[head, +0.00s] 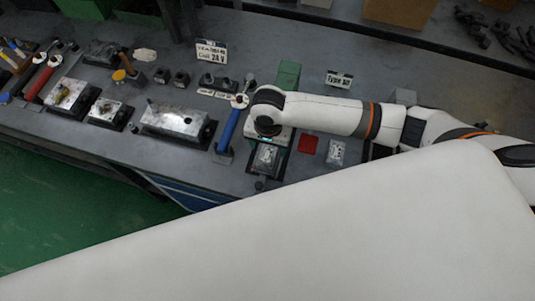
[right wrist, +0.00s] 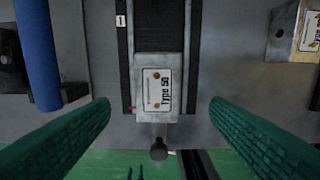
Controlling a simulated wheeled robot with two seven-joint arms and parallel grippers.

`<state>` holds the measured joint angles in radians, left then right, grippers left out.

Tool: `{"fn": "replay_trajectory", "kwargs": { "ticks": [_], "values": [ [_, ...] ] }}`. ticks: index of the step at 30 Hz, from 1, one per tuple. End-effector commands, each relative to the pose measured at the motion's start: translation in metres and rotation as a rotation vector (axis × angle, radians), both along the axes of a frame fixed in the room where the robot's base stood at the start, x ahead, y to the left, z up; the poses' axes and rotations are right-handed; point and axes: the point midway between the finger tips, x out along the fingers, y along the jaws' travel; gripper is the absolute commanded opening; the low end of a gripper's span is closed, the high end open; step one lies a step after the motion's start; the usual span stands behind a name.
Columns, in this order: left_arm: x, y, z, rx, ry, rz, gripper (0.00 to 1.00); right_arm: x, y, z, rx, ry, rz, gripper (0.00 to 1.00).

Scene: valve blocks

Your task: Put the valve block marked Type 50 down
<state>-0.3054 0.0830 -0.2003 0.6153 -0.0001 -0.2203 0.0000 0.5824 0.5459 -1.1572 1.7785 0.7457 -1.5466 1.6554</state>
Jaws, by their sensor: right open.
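The valve block marked Type 50 (right wrist: 157,90) is a pale metal block with a white label, upside down in the right wrist view. It lies at the near end of a dark fixture (right wrist: 124,60). In the head view the block (head: 266,157) shows just below my right gripper (head: 268,132). In the right wrist view the green fingers of my right gripper (right wrist: 160,104) are wide open, one on each side of the block, with a gap on both sides. My left gripper is not in view.
A blue-handled tool (head: 229,128) stands left of the fixture; its handle (right wrist: 38,50) shows in the wrist view. Right of it are a red square (head: 308,145) and another labelled block (head: 336,152). A dark round knob (right wrist: 158,149) sits in front. More blocks line the bench leftward.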

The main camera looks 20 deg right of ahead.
Motion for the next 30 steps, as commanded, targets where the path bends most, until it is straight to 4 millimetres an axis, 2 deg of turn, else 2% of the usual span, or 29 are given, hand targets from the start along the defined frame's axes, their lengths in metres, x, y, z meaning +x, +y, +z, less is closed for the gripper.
{"fn": "replay_trajectory", "kwargs": {
  "ticks": [5,12,21,23,30],
  "values": [
    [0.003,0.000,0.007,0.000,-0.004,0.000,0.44,0.002,0.000,-0.013,-0.002,0.002,-0.001,0.71],
    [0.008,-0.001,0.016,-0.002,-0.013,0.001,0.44,0.004,0.001,-0.047,-0.001,0.000,-0.001,0.71],
    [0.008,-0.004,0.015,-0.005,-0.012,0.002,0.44,0.004,0.001,-0.054,0.000,-0.001,0.001,0.71],
    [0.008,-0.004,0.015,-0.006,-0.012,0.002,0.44,0.004,0.001,-0.054,0.000,-0.001,0.001,0.64],
    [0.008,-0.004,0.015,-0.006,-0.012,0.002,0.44,0.004,0.001,-0.054,0.000,-0.001,0.000,0.25]
  ]
}}
